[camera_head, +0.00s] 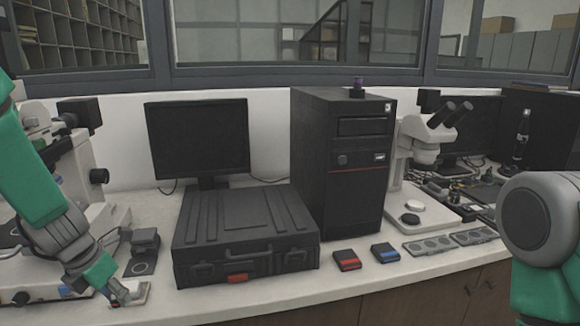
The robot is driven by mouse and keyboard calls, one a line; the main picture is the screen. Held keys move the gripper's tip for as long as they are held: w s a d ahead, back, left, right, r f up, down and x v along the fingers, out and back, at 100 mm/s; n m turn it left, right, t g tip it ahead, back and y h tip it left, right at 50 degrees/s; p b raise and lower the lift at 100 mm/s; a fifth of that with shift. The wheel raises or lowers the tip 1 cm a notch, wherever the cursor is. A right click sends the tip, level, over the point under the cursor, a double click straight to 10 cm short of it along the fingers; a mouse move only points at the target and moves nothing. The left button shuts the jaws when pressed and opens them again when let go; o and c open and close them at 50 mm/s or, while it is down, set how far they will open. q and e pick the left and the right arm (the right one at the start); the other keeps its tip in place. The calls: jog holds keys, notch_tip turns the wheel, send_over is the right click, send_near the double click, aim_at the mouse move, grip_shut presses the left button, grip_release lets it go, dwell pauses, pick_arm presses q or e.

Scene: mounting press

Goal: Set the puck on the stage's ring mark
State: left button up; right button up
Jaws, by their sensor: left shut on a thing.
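My left gripper (122,298) is low at the left, near the bench's front edge. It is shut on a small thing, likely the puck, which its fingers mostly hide. A small pale piece shows beside the fingertips, with a bit of red. Just behind and to the right of the gripper stands a small dark press (145,240). Its flat dark stage (140,268) carries a faint pale ring, and nothing is seen on it. The gripper is apart from this ring, nearer the front edge. My right gripper is out of view; only part of my right arm shows at the right edge.
A black case (245,235) stands close to the right of the press. A white microscope (75,190) is behind my left arm. Further right are a computer tower (340,165), red (346,260) and blue (385,252) boxes, and another microscope (425,150).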

pick_arm(q)
jog(key=s+d+f+m+g, duration=0.1)
jog(key=d+m, duration=0.4)
jog(key=m, duration=0.6)
jog(key=s+d+f+m+g+b, duration=0.1)
jog(key=s+d+f+m+g, duration=0.1)
jog(key=s+d+m, duration=0.4)
jog(key=s+d+f+m+g+b, duration=0.1)
jog(key=s+d+f+m+g, duration=0.1)
jog(key=m, duration=1.4)
jog(key=s+d+g, duration=0.1)
jog(key=s+d, duration=0.1)
jog(key=d, duration=0.1)
jog(key=shift+s+d+f+y, duration=0.15)
jog(key=shift+d+f+y, duration=0.05)
jog(key=shift+y, duration=0.2)
jog(key=shift+a, duration=0.1)
